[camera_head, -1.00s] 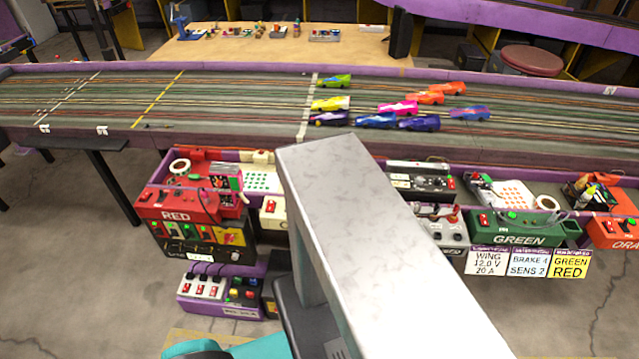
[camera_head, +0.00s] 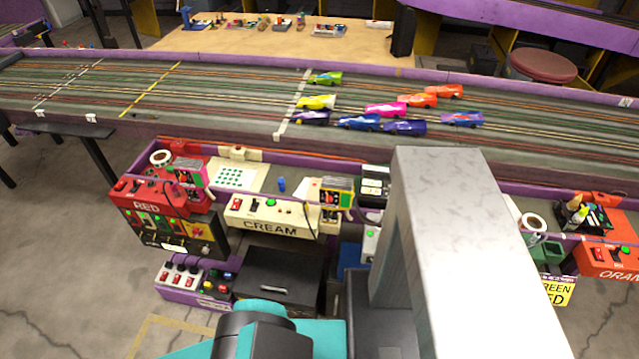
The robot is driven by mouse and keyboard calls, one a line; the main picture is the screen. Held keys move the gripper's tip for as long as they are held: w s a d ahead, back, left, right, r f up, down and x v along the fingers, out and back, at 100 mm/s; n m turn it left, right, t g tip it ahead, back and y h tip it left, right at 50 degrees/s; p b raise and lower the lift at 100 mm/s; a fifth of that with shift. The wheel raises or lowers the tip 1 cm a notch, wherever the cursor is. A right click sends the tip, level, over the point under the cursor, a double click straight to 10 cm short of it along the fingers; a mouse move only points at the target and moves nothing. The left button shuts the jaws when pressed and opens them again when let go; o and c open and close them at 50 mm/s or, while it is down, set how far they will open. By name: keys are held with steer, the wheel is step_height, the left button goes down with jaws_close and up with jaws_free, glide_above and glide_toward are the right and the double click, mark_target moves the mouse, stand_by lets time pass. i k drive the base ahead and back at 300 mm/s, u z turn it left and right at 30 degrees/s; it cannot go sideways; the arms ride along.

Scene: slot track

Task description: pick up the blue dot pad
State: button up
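No pad with blue dots shows in the current view. A white pad with green dots (camera_head: 238,177) lies on the shelf behind the cream box (camera_head: 270,219). My pale arm link covers the shelf right of the cream station, so anything there is hidden. My gripper is not in view; only other parts of my arm show.
The red station (camera_head: 150,196) stands left and the orange station (camera_head: 607,257) right. A small blue object (camera_head: 282,184) stands near the green-dot pad. Several cars sit on the slot track (camera_head: 220,105) behind. Bare floor shows at lower left.

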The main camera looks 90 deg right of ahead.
mark_target(281, 182)
steer(key=z, duration=0.35)
steer(key=k, duration=1.4)
steer(key=i, duration=0.85)
